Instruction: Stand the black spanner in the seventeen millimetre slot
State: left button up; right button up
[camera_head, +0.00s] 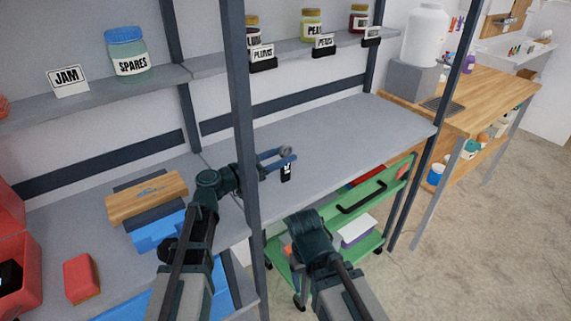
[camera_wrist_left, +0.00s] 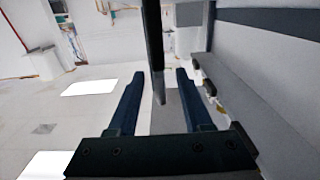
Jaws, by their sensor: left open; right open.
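My left gripper (camera_head: 283,157) is open above the grey work surface (camera_head: 340,130). Its two blue fingers show apart in the left wrist view (camera_wrist_left: 160,90), with nothing held between them. A small grey ring-shaped thing (camera_head: 287,151) shows at the fingertips in the head view; I cannot tell what it is. A small black tag with white marking (camera_head: 286,172) shows just below the lower finger. My right gripper (camera_head: 305,221) is lower, in front of the work surface edge; its fingertips are hard to make out. I cannot make out the black spanner or the seventeen millimetre slot.
A dark upright post (camera_head: 241,110) stands close to my left gripper. A brown block (camera_head: 147,197) lies over blue things at left, near a red block (camera_head: 81,278). A green cart (camera_head: 385,190) is under the surface. Jars and label cards line the upper shelf (camera_head: 100,103).

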aim_at(292, 152)
pick_arm(q)
jog(key=x, duration=0.4)
jog(key=shift+w+d, duration=0.1)
jog(key=shift+d, duration=0.05)
grip_shut()
